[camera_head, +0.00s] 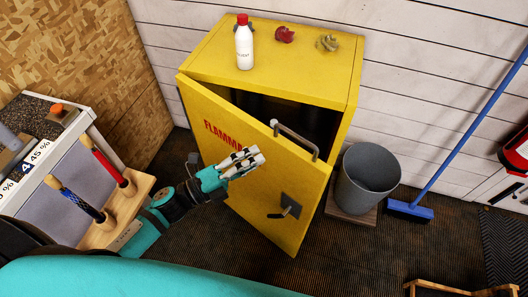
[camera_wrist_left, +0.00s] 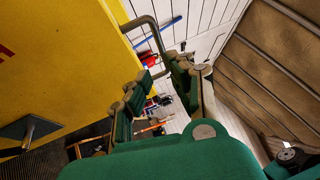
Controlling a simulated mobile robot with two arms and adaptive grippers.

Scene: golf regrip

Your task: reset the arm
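My left gripper (camera_head: 254,160) is in front of the yellow cabinet's door (camera_head: 235,175) in the head view. The left wrist view shows its two green-padded fingers (camera_wrist_left: 158,70) apart, with nothing between them. The door stands ajar and bears red lettering. Its grey bar handle (camera_head: 298,140) is up and to the right of the gripper. The handle also shows beyond the fingertips in the wrist view (camera_wrist_left: 152,38), and I see no contact. A dark latch (camera_head: 290,206) sits lower on the door. My right gripper is not in view.
A grey bin (camera_head: 366,180) and a blue broom (camera_head: 408,210) are at right. At left, a wooden rack (camera_head: 135,190) holds red- and blue-gripped clubs.

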